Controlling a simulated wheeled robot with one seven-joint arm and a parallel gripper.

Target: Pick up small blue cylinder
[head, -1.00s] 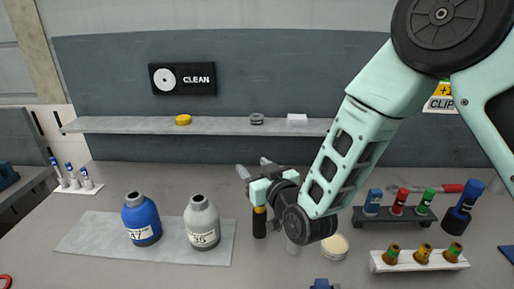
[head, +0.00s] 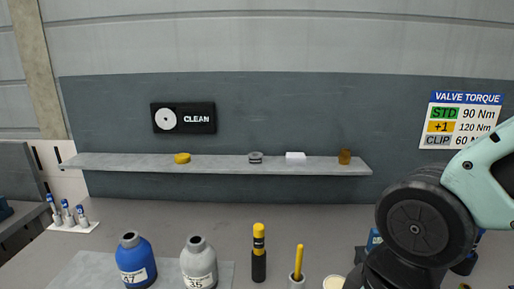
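A small blue cylinder (head: 374,239) shows in part at the right of the bench, just left of my arm's dark joint, which covers the rest of it. Another blue piece shows at the right edge behind my arm. At the far left, several small blue-and-white cylinders (head: 66,212) stand upright in a white rack (head: 75,228). Which one the task means cannot be told. My gripper is not in view; my arm's dark joints fill the lower right.
A blue bottle (head: 136,260) and a grey bottle (head: 198,264) stand at the front left. A black-and-yellow marker (head: 259,255) and a cup (head: 297,283) holding a yellow stick stand near the middle. A shelf (head: 220,164) with small items runs along the wall.

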